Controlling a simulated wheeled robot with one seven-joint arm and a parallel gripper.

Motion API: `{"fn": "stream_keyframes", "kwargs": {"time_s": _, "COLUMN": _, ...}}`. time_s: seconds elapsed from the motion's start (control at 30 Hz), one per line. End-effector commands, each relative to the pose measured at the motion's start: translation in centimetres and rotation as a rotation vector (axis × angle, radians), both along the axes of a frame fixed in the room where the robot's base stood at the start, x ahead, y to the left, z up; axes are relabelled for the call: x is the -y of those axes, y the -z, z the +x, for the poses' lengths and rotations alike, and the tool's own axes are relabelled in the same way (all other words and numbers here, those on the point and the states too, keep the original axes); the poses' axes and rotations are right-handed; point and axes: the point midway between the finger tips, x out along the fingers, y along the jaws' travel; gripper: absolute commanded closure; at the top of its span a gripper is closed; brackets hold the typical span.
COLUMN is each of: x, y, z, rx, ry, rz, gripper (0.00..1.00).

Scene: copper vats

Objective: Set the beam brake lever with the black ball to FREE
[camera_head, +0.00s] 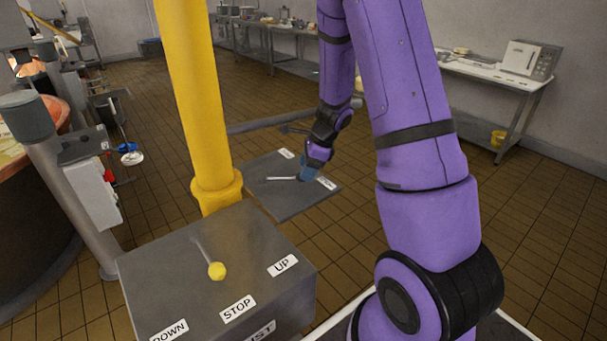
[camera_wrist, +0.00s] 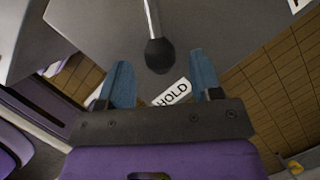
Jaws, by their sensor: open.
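The beam brake lever has a thin metal rod (camera_head: 281,178) on a grey plate (camera_head: 290,205) beyond the yellow post. Its black ball (camera_wrist: 160,56) shows in the wrist view and points toward the white HOLD label (camera_wrist: 172,93). In the head view the ball is hidden by my gripper (camera_head: 304,175). My gripper (camera_wrist: 161,62) is open, with a blue finger on either side of the ball and gaps visible on both sides. A second white label (camera_head: 286,153) lies at the plate's far side, too small to read.
A nearer grey box (camera_head: 230,250) carries a lever with a yellow ball (camera_head: 217,271) and UP, STOP and DOWN labels. The yellow post (camera_head: 200,100) stands left of the brake plate. A copper vat (camera_head: 30,150) is at the far left.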

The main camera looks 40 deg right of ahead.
Motion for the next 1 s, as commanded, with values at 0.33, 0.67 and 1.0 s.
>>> {"fn": "stream_keyframes", "kwargs": {"time_s": 0.33, "x": -0.8, "y": 2.4, "z": 0.6, "rx": 0.001, "ry": 0.0, "rz": 0.0, "gripper": 0.41}}
{"fn": "stream_keyframes", "kwargs": {"time_s": 0.67, "x": -0.8, "y": 2.4, "z": 0.6, "rx": 0.0, "ry": -0.001, "rz": 0.0, "gripper": 0.62}}
{"fn": "stream_keyframes", "kwargs": {"time_s": 1.0, "x": -0.7, "y": 2.4, "z": 0.9, "rx": 0.001, "ry": -0.022, "rz": 0.001, "gripper": 1.0}}
